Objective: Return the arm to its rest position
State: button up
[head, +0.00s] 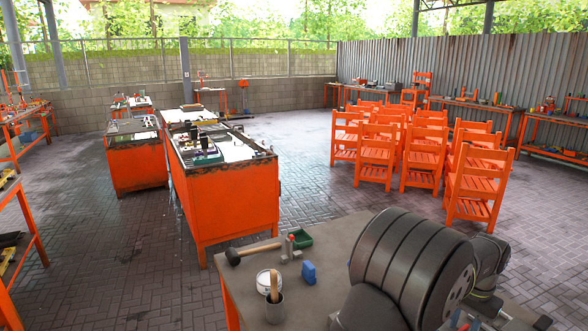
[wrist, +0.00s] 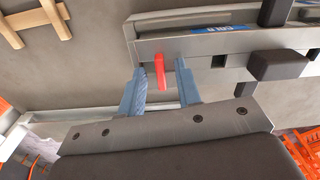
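My gripper (wrist: 161,70) shows in the wrist view with two blue-grey fingers standing apart. It is open, and neither finger is seen closed on anything. A small red piece (wrist: 160,76) appears between the fingers, in front of a long grey metal bar (wrist: 215,43) that carries a blue label. I cannot tell how near the fingertips are to the bar. In the head view my arm's thick dark links fill the lower right, and my gripper is not seen there.
My arm stands over a grey-topped workbench (head: 328,236). A mallet (head: 252,251), green tray (head: 301,239), blue object (head: 309,272), white tin (head: 263,283) and grey cup (head: 275,312) are on its left part. Orange chairs (head: 478,190) stand beyond; paved floor (head: 330,205) lies open between.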

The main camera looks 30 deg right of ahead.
jog(key=n, duration=0.3)
notch_tip(320, 180, up, 18)
jog(key=shift+d+f+n, duration=0.2)
jog(key=shift+f+n, duration=2.05)
jog(key=shift+n, duration=0.55)
